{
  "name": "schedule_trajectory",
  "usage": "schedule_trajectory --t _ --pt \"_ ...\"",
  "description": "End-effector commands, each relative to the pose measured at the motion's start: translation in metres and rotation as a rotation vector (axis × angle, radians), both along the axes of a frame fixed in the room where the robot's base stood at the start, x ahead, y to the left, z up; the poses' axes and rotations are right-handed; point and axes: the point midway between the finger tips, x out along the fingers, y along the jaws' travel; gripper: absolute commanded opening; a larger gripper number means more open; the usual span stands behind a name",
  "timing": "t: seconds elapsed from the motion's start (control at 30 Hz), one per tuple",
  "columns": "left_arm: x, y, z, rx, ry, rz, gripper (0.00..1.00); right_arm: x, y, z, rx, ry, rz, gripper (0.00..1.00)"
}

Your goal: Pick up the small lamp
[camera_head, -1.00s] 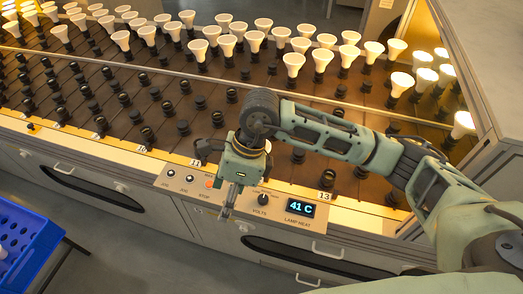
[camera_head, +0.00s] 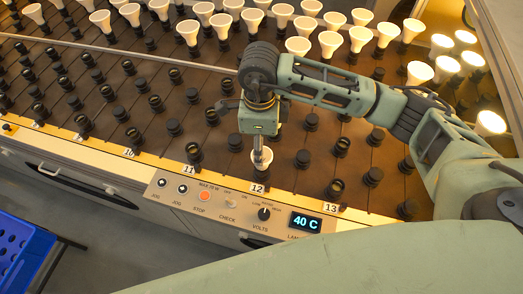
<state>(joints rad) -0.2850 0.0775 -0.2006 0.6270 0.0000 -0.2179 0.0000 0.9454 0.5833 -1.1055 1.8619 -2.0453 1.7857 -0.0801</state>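A small lamp (camera_head: 267,156) with a whitish top stands in a dark socket on the front row, just behind the label 12. My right gripper (camera_head: 258,163) points down right at this lamp and covers part of it. Its fingers look close together from here, and I cannot tell whether they are around the lamp or in front of it. My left gripper is not in view.
Many larger white lamps (camera_head: 187,31) stand in rows at the back, several at the right glowing. Empty dark sockets (camera_head: 173,127) fill the rack around my gripper. A control panel (camera_head: 228,213) with a 40 C display runs along the front. A blue crate (camera_head: 22,250) is at lower left.

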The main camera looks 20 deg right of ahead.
Motion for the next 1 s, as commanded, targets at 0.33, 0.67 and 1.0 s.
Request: schedule_trajectory --t 0.33,0.67,1.0 --pt "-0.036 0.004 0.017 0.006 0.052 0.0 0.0 -0.002 -0.002 -0.045 0.0 0.005 0.0 0.63" --pt "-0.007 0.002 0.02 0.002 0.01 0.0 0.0 -0.001 -0.001 -0.064 0.001 0.0 0.002 0.63" --pt "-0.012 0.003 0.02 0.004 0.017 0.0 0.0 -0.001 -0.001 -0.064 0.001 0.0 0.002 0.39"
